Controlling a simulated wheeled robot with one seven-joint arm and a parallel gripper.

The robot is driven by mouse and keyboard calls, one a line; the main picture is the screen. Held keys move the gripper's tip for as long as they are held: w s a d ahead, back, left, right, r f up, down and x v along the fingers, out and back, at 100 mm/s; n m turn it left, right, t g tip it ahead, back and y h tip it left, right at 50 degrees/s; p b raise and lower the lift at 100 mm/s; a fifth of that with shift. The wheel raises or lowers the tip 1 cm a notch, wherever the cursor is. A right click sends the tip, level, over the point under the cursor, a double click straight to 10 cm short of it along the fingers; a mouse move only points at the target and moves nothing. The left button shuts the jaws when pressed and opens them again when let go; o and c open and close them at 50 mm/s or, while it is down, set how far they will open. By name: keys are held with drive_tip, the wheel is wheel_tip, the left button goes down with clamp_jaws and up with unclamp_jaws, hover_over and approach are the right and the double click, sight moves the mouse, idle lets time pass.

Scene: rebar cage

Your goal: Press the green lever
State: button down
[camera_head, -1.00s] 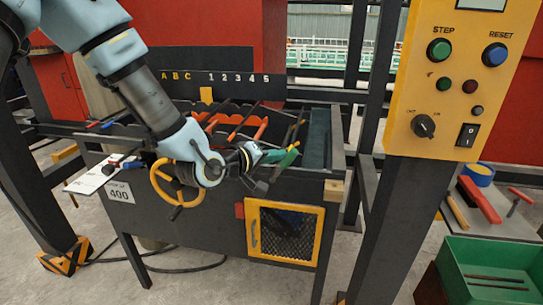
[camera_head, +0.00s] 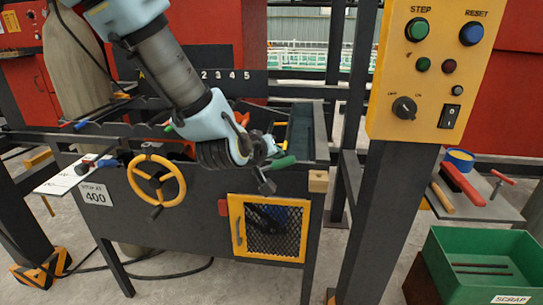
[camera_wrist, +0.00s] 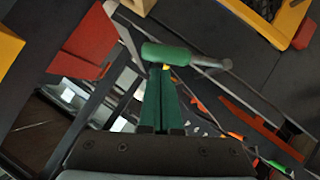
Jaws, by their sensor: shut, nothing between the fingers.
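The green lever (camera_head: 283,162) sticks out at the right end of the dark bench front, above the mesh door. In the wrist view its green handle (camera_wrist: 166,54) lies across the picture, with a metal rod at its right end. My gripper (camera_wrist: 160,70) is shut and empty, its dark green fingers reaching up to the near side of the handle. I cannot tell whether the fingertips touch it. In the head view my gripper (camera_head: 277,147) is at the lever, with its fingers partly hidden.
A yellow handwheel (camera_head: 157,181) is left of my wrist. A yellow-framed mesh door (camera_head: 268,229) is below. A yellow control panel (camera_head: 425,75) on a dark post stands to the right. A green scrap bin (camera_head: 480,270) is at lower right. Rods lie on the bench top.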

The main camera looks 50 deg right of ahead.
drive_tip(key=shift+s+d+f+b, duration=0.2)
drive_tip(key=shift+s+f+b, duration=0.2)
drive_tip(key=shift+f+b, duration=0.1)
idle(0.5)
drive_tip(key=shift+r, duration=0.1)
